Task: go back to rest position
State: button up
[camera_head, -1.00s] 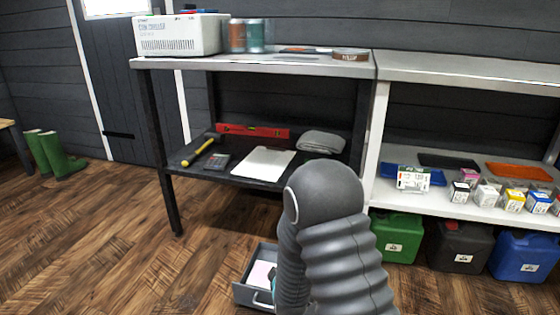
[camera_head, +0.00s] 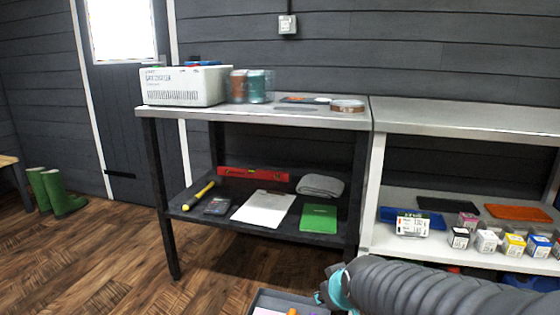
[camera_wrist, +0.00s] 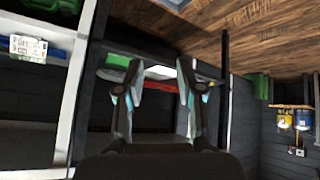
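My gripper (camera_wrist: 160,80) shows in the wrist view with its two dark fingers apart. Nothing is between the fingertips; the shelf behind shows through the gap. In the head view my grey ribbed arm lies across the lower right corner, and only a teal part of its end shows near the bottom edge. The fingers cannot be made out there.
A workbench (camera_head: 270,118) holds a white box (camera_head: 185,86) on top. Its lower shelf carries a clipboard (camera_head: 263,208), a green book (camera_head: 319,218) and a grey cloth (camera_head: 320,186). A grey drawer (camera_head: 262,300) is low at the front.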

jog(key=s+d+r+m+g+p, duration=0.1)
jog(key=s+d+r+m, duration=0.1)
jog(key=s, duration=0.6)
jog(key=s+d+r+m+g+h, duration=0.1)
jog(key=s+d+r+m, duration=0.1)
jog(key=s, duration=0.7)
notch_tip(320, 180, up, 3)
jog(key=shift+d+f+p, duration=0.2)
jog(key=shift+d+p, duration=0.15)
jog(key=shift+d, duration=0.25)
